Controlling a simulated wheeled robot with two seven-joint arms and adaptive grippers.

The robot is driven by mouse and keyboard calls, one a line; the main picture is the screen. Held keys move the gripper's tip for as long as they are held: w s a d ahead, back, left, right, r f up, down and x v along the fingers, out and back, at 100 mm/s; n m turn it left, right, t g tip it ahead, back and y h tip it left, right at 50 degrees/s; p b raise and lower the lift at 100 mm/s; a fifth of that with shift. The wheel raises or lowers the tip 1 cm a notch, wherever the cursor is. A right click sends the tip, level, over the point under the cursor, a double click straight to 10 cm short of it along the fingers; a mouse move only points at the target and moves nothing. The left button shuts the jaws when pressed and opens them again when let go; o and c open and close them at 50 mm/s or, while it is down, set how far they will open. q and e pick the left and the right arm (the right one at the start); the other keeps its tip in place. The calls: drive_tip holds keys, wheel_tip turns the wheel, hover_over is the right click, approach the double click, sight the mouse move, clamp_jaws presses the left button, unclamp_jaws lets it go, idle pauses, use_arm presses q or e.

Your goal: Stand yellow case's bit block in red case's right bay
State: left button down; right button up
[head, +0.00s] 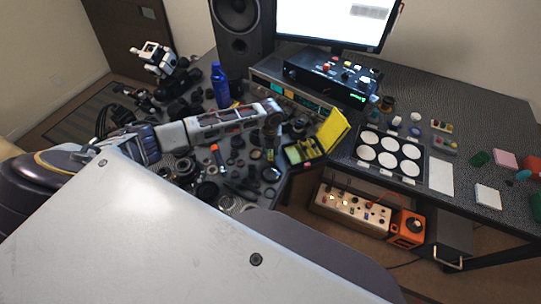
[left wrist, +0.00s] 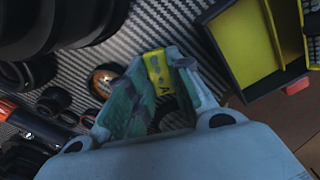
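My left gripper (left wrist: 158,85) reaches in from the left over the crowded desk. Its fingers are on either side of a small yellow block with dark marks (left wrist: 155,66), which looks like the bit block, held at the fingertips. In the head view the left gripper (head: 272,122) is just left of an open case with a raised yellow lid (head: 332,129). In the left wrist view this case, with black walls and a yellow inside (left wrist: 243,45), lies to the upper right, apart from the block. It has a red latch (left wrist: 296,85). I cannot make out a separate red case. My right gripper is out of view.
Lens parts and rings (head: 205,190) crowd the desk around my left arm. A blue bottle (head: 220,86) and a speaker (head: 238,28) stand behind. A tray of white discs (head: 388,153) lies right of the case. The desk's front edge is close to the case.

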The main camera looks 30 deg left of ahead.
sight(270, 153)
use_arm(q)
drive_tip(key=shift+r, duration=0.15)
wheel_tip(270, 153, up, 10)
idle(1.1)
